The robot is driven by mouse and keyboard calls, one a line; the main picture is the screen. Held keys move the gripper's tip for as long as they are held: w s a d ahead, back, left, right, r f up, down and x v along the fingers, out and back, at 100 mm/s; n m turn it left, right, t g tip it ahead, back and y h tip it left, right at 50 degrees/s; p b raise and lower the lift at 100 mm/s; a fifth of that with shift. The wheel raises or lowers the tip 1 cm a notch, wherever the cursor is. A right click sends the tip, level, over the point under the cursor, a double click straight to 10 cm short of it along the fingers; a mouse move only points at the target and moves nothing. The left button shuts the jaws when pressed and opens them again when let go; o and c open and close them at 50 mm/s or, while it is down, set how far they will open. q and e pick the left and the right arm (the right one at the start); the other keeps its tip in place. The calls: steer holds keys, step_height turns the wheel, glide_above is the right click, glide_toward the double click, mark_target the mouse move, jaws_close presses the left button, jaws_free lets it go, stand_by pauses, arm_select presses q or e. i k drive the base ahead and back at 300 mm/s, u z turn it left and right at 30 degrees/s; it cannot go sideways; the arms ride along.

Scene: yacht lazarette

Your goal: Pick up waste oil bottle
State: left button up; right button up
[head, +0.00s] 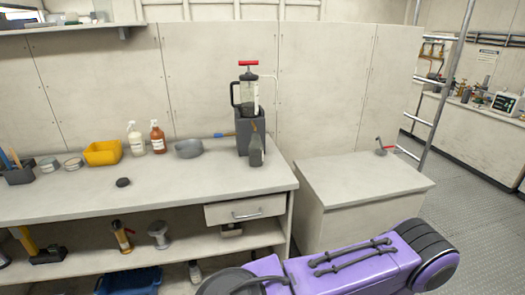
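Neither of my grippers is in view. A small dark grey bottle (256,151) stands upright on the workbench, in front of a dark pump-like device; it may be the waste oil bottle, but no label is readable. An amber spray bottle (158,139) and a white spray bottle (136,141) stand further left near the back wall. Another small bottle (195,271) stands low under the bench, partly cut off. Nothing is held in view.
The pump device (250,101) with a red handle stands close behind the grey bottle. A grey bowl (189,148), yellow bin (103,153) and black disc (123,182) are on the bench (165,195). The bench front is mostly clear. A white cabinet (362,180) stands right.

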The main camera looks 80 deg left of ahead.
mark_target(255, 146)
steer(key=u, duration=0.5)
steer(key=i, duration=0.9)
steer(key=u, duration=0.8)
